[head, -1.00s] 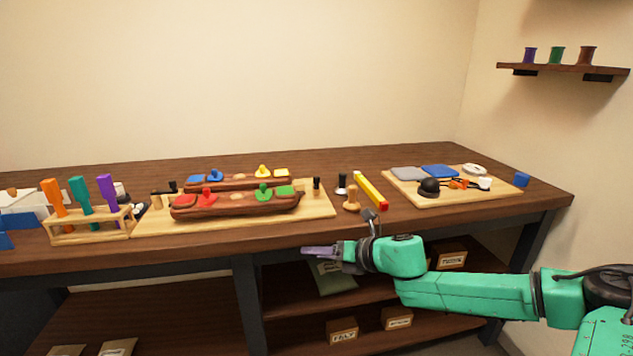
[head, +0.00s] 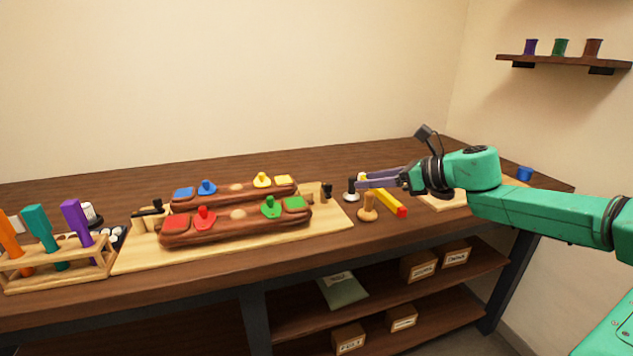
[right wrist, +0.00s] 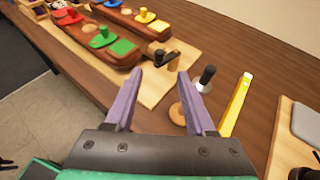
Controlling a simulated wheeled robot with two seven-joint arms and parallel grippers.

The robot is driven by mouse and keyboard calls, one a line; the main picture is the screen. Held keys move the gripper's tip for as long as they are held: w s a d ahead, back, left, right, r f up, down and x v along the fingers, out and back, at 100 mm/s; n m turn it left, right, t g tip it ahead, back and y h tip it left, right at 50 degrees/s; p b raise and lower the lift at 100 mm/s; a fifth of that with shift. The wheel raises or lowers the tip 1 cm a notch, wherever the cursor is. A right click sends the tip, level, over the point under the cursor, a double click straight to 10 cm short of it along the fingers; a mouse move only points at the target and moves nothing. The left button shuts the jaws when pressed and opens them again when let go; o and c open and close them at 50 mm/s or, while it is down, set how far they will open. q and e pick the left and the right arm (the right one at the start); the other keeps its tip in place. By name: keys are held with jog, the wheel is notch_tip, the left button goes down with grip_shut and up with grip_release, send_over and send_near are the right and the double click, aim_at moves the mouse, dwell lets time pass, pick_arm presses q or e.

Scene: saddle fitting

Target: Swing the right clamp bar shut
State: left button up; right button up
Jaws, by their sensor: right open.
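The right clamp (head: 326,193) stands at the right end of the light wooden board, beside the two brown saddle blocks. In the right wrist view its black bar (right wrist: 166,58) sits on a wooden post, beyond the fingertips, and points away from the blocks. My right gripper (head: 360,184) is open and empty, to the right of the clamp and apart from it. Its two purple fingers also show in the right wrist view (right wrist: 160,74). The front brown block (head: 238,223) carries red and green pieces; the rear block (head: 235,192) carries blue and yellow ones. My left gripper is out of view.
A wooden-handled tool (head: 367,208), a black-handled stamp (right wrist: 206,78) and a yellow bar with red end (head: 392,204) stand or lie near my right gripper. The left clamp (head: 148,213) is at the board's other end. A tool rack (head: 60,276) stands far left.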

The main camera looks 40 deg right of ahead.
aim_at(331, 185)
jog(key=p+x, duration=0.2)
jog(key=x, duration=0.1)
jog(key=p+x, duration=0.2)
jog(key=x, duration=0.1)
jog(key=p+x, duration=0.2)
jog(key=x, duration=0.2)
jog(key=shift+w+a+r, duration=0.1)
jog(key=shift+w+r, duration=0.05)
jog(key=shift+r, duration=0.1)
jog(key=shift+w+p, duration=0.7)
jog(key=shift+p, duration=0.55)
jog(key=shift+w+a+f+p, duration=0.15)
jog(key=shift+w+f+p, duration=0.05)
jog(key=shift+f+p, duration=0.15)
jog(key=shift+w+a+f, duration=0.1)
jog(key=shift+w+f, duration=0.05)
jog(key=shift+f, duration=0.05)
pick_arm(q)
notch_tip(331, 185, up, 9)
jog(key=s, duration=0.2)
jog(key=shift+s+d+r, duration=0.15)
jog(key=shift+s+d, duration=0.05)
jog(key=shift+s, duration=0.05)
pick_arm(e)
jog(key=shift+w+f, duration=0.1)
jog(key=shift+f, duration=0.1)
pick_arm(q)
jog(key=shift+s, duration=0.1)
pick_arm(e)
grip_shut()
